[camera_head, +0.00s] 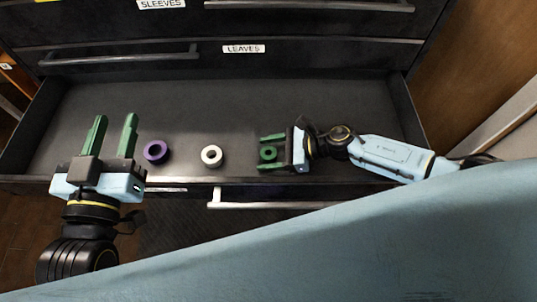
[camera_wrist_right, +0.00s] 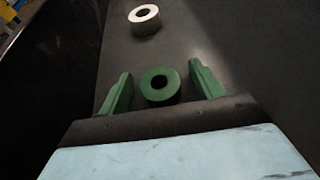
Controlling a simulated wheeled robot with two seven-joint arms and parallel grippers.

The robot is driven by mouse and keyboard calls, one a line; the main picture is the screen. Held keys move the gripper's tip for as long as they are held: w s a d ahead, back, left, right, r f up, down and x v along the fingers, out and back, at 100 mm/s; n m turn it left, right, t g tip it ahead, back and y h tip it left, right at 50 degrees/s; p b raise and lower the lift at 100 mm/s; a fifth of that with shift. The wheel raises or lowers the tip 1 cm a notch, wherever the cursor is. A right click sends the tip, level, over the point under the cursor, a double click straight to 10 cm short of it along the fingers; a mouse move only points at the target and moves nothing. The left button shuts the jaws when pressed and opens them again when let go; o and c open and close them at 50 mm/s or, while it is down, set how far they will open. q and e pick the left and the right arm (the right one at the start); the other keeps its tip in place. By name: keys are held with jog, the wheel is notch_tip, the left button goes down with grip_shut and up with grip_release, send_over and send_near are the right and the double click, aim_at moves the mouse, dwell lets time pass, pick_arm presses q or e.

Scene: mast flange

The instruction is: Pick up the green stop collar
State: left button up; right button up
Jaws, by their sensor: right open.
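The green stop collar (camera_head: 268,153) is a short ring with a hole, lying in the open drawer. My right gripper (camera_head: 266,152) is open, with its green fingers on either side of the collar. In the right wrist view the collar (camera_wrist_right: 160,86) sits between the two fingertips (camera_wrist_right: 160,84), with a gap visible on each side. Its lower edge is close to the gripper's palm. My left gripper (camera_head: 112,135) is open and empty over the left front part of the drawer.
A white ring (camera_head: 211,156) and a purple ring (camera_head: 156,152) lie in the same drawer, left of the green collar. The white ring (camera_wrist_right: 145,19) also shows in the right wrist view. The drawer's back floor is clear.

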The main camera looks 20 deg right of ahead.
jog(key=shift+c, duration=0.3)
jog(key=c, duration=1)
jog(key=shift+c, duration=0.2)
jog(key=shift+r, duration=0.1)
